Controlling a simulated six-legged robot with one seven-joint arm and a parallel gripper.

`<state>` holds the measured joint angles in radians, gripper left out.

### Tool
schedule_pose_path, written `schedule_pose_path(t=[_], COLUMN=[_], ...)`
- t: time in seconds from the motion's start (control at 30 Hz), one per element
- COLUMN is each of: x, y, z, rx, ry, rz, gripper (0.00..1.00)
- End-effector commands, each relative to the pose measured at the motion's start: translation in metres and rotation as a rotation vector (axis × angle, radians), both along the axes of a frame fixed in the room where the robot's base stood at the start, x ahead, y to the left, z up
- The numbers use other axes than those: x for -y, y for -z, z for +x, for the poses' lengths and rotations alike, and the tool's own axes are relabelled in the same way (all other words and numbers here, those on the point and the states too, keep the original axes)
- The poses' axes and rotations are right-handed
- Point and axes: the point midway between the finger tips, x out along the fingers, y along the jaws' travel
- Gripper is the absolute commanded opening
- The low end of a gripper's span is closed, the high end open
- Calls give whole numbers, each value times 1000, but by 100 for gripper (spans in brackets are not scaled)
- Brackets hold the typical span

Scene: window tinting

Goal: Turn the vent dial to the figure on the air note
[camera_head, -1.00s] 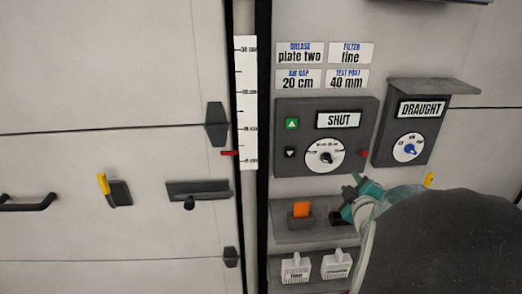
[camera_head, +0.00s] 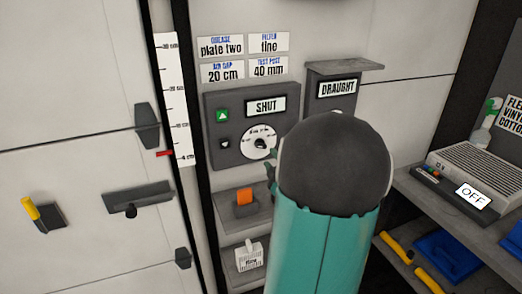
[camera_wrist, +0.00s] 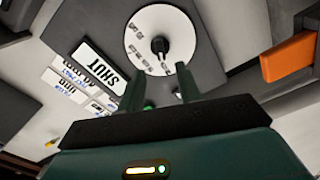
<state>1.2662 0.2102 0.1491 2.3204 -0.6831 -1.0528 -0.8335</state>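The vent dial (camera_head: 258,142) is a white disc with a black knob, on a dark panel (camera_head: 222,158) whose display (camera_head: 265,106) reads SHUT. In the wrist view the dial (camera_wrist: 148,28) and its knob (camera_wrist: 160,46) lie just ahead of my gripper (camera_wrist: 160,72). Its two fingers are apart, with nothing between them, and the knob is beyond their tips. The air note (camera_head: 222,71) above the panel reads AIR GAP, 20 cm. In the head view my arm hides most of the gripper.
A DRAUGHT panel (camera_head: 338,88) stands right of the vent panel; my arm covers its dial. A white scale with a red pointer (camera_head: 164,154) is at left. A grey unit (camera_head: 482,160) marked OFF is on the right shelf.

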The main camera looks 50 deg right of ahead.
Motion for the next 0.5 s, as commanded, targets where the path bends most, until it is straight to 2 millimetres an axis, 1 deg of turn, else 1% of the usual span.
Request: schedule_pose_path(t=[0.03,0.1,0.23,0.4,0.5], x=[5,12,22,30,32], y=[1,1,1,0,0], z=[10,22,43,61,65], rx=[2,1,2,1,1], ry=[-1,-2,-3,-4,-4], rz=[2,3,2,1,1], gripper=[35,35,35,35,35])
